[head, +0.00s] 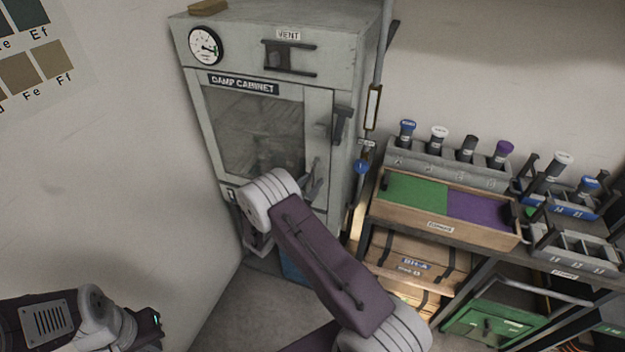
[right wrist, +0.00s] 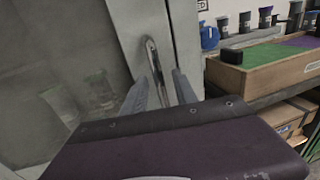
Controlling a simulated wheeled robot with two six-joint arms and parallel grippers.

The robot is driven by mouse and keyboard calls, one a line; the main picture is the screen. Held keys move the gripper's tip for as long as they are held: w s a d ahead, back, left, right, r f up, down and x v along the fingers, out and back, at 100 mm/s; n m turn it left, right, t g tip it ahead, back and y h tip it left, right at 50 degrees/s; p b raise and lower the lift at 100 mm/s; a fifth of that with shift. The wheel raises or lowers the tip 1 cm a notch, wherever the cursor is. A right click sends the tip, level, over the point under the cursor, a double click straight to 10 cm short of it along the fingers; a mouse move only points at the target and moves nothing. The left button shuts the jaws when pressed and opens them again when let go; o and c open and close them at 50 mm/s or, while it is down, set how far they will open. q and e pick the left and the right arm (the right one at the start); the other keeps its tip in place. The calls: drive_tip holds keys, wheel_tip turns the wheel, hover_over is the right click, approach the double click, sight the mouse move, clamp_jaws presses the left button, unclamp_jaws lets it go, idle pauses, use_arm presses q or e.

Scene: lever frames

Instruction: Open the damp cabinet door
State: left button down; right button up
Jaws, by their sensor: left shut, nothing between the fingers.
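The grey damp cabinet (head: 319,110) stands at the back, its windowed door (head: 292,108) flush with the frame and closed. A metal bar handle (right wrist: 152,62) stands upright on the door's right side in the right wrist view. My right gripper (right wrist: 163,92) is at the handle; its fingers are apart, one on each side of the bar's lower part, with visible gaps. In the head view my right gripper (head: 314,183) is partly hidden behind my wrist at the door's lower right. My left gripper (head: 148,327) is shut and empty at the lower left, far from the cabinet.
A dark latch-like fitting (head: 342,124) sits on the cabinet's right front edge. A wooden tray (head: 440,229) with green and purple panels stands on a shelf to the right. A wall closes in on the left; some floor shows in front.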

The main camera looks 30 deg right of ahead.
drive_tip(key=shift+w+d, duration=0.25)
drive_tip(key=shift+d, duration=0.2)
clamp_jaws()
idle(1.1)
